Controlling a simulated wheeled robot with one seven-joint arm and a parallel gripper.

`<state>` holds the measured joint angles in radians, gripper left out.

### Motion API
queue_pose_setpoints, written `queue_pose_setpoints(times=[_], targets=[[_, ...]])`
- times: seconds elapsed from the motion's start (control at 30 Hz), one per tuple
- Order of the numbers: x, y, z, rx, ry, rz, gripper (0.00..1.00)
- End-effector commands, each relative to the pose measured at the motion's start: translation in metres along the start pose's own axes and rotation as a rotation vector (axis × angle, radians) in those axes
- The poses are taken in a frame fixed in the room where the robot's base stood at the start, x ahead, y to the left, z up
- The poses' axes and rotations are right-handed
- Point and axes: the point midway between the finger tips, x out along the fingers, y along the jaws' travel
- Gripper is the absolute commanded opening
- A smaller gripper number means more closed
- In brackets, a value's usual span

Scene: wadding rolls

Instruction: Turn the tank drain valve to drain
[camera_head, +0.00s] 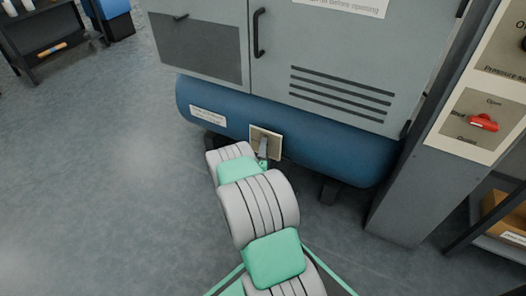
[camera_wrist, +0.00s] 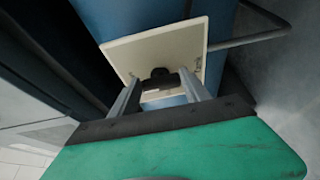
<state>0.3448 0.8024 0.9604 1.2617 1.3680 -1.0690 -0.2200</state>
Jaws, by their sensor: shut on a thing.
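The blue tank (camera_head: 340,155) lies under a grey cabinet, and a small cream plate (camera_head: 257,131) is on its front. My arm reaches toward this plate, with my gripper (camera_head: 263,150) right in front of it. In the wrist view the plate (camera_wrist: 130,52) fills the upper middle. The dark drain valve (camera_wrist: 160,74) sits on the plate between the two grey fingers of my gripper (camera_wrist: 160,90). The gripper is shut on the valve's handle. Most of the handle is hidden, and the small lettering on the plate is unreadable.
The grey cabinet (camera_head: 330,65) has a black door handle and vent slots above the tank. A grey column at right carries a panel with a red handle (camera_head: 483,122). A shelf (camera_head: 50,40) stands far left. The floor at left is clear.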

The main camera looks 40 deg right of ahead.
Motion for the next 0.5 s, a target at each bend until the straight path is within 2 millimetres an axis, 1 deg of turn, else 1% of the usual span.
queue_pose_setpoints(times=[0.03,0.07,0.3,0.33,0.5], targets=[[-0.0002,-0.0006,0.0013,0.001,-0.003,-0.002,0.14],[-0.0002,-0.0006,0.0013,0.002,-0.003,-0.002,0.55],[-0.0002,-0.0004,-0.0001,0.001,-0.001,-0.001,0.75],[-0.0002,-0.0004,-0.0002,0.001,0.0,-0.001,0.76],[-0.0002,-0.0002,-0.0006,0.0,0.001,-0.001,0.76]])
